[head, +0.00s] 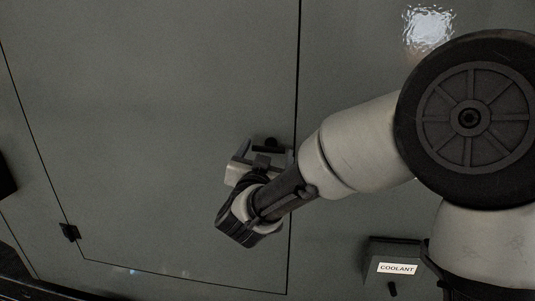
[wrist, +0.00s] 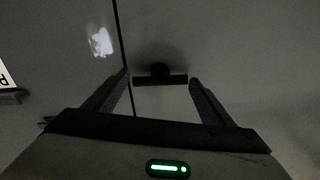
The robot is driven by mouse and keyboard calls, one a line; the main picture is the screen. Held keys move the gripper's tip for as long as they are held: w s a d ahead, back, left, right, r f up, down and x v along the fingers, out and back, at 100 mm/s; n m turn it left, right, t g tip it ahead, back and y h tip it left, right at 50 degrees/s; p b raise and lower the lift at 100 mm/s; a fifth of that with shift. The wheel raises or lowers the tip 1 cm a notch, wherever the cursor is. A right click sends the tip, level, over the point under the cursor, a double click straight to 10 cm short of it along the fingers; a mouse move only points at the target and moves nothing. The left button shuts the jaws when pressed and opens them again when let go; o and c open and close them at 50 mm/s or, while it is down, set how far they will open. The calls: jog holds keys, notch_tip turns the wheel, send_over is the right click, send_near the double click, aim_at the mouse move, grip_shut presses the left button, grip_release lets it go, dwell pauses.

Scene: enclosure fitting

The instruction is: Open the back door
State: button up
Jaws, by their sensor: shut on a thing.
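The back door is a grey panel (head: 170,120) outlined by thin dark seams in the head view. It looks flush with the surrounding wall. A black T-shaped handle (head: 268,145) sits near its right seam. My gripper (head: 262,158) is at the handle, with my arm reaching in from the right and partly covering it. In the wrist view the handle's bar (wrist: 160,80) lies between the two fingertips of my gripper (wrist: 160,84), which close on its ends. The door surface (wrist: 235,50) and its dark seam also show there.
A small black hinge (head: 69,232) sits at the door's lower left. A dark box labelled COOLANT (head: 396,268) juts from the wall at lower right, below my arm. A bright reflection (head: 428,27) shows on the wall at upper right.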

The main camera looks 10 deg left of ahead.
jog(key=shift+f, duration=0.1)
jog(key=m+b, duration=0.8)
jog(key=b, duration=0.3)
jog(key=shift+m, duration=0.4)
jog(key=o, duration=1.1)
jog(key=shift+c, duration=0.2)
